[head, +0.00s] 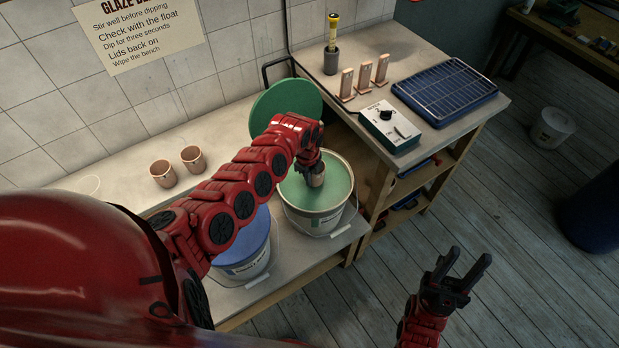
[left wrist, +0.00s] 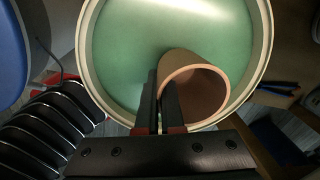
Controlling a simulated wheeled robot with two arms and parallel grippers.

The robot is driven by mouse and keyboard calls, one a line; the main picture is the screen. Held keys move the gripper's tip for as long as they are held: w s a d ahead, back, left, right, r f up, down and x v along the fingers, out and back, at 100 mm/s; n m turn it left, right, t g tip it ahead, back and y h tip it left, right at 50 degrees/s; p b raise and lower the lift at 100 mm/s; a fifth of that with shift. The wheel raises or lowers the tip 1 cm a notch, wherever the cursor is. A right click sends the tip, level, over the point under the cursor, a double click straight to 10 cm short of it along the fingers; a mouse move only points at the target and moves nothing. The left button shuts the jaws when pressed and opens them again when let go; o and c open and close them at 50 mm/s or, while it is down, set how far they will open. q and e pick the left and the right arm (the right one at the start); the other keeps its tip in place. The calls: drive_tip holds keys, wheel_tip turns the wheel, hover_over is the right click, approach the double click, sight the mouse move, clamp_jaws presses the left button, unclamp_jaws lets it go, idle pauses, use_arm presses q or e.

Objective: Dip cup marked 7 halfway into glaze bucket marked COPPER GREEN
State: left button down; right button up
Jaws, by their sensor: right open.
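A terracotta cup (head: 316,177) is in my left gripper (head: 312,158), over the open bucket of green glaze (head: 334,225). The left wrist view shows my left gripper (left wrist: 165,78) with its fingers close together at the left side of the cup (left wrist: 205,78). The cup's mouth faces the wrist camera. The green glaze (left wrist: 130,55) lies beneath and around it; I cannot tell whether the cup's base touches it. No number shows on the cup, and the bucket's label is too small to read. My right gripper (head: 455,278) is open and empty above the floor.
A bucket with blue on top (head: 245,245) stands left of the green one. A green lid (head: 283,104) leans behind. Two more cups (head: 162,173) (head: 193,159) stand on the bench. The higher bench at right holds a control box (head: 391,127) and a blue rack (head: 444,90).

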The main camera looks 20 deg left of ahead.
use_arm(q)
wheel_tip(320, 180, down, 5)
drive_tip(key=b, duration=0.3)
drive_tip(key=shift+r, duration=0.2)
drive_tip(key=shift+w+r, duration=0.1)
idle(0.3)
idle(1.1)
idle(1.8)
wheel_tip(320, 180, up, 6)
drive_tip(key=p, duration=0.5)
drive_tip(key=shift+r+p, duration=0.4)
drive_tip(key=shift+p, duration=0.15)
drive_tip(key=shift+r, duration=0.1)
idle(0.8)
